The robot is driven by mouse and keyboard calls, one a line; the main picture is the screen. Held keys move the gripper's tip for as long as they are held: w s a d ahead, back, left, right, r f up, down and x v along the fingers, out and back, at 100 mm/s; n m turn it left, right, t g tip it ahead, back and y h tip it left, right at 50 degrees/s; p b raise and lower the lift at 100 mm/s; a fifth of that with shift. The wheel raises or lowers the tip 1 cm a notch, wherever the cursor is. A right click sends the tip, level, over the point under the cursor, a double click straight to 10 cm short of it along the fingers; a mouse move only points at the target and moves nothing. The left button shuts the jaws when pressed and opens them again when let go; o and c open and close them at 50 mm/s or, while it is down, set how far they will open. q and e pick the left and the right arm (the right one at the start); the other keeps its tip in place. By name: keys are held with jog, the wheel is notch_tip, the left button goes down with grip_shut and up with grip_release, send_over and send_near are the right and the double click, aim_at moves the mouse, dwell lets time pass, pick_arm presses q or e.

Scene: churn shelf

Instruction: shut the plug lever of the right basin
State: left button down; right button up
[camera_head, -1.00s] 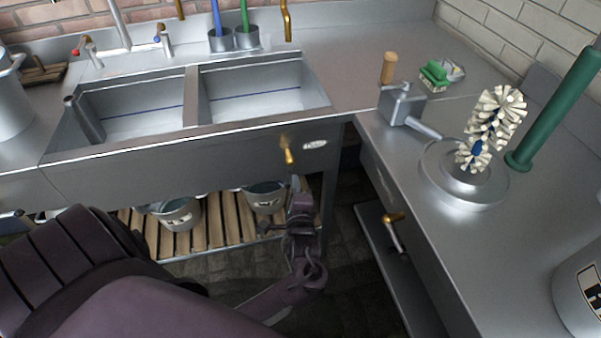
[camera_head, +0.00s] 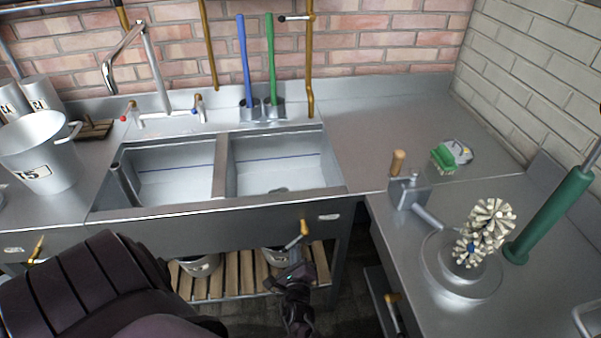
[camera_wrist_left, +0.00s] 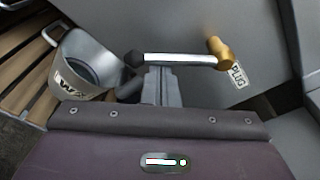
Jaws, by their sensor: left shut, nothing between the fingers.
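The right basin (camera_head: 300,172) is an open steel sink, with a dark spot on its floor. Its plug lever has a brass hub (camera_head: 304,227) on the front panel, left of a small label; the handle slants down and left. In the left wrist view the lever's steel bar (camera_wrist_left: 178,59) runs left from the hub to a dark knob, with a PLUG label beside the hub. My left gripper (camera_head: 295,268) is shut and empty, just below the handle. In the wrist view its fingertips (camera_wrist_left: 160,77) meet the bar's edge; I cannot tell if they touch. My right gripper is out of view.
Buckets (camera_head: 198,265) stand on the slatted shelf (camera_head: 232,283) below the sink. The right counter (camera_head: 385,273) holds a brush on a round base (camera_head: 461,282) and has another brass-hubbed handle on its front. Blue and green-handled tools stand behind the basins.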

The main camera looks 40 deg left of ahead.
aim_at(286, 248)
pick_arm(q)
jog(key=r+m+p, duration=0.1)
jog(key=m+p, duration=0.1)
jog(key=s+a+r+m+p, duration=0.1)
jog(key=p, duration=0.1)
jog(key=r+m+g+p, duration=0.1)
jog(key=m+p, duration=0.1)
jog(key=shift+s+a+m+y+p, duration=0.3)
jog(key=shift+s+p, duration=0.1)
jog(key=shift+s+a+r+p, duration=0.25)
jog(key=shift+r+p, duration=0.35)
jog(key=shift+p, duration=0.35)
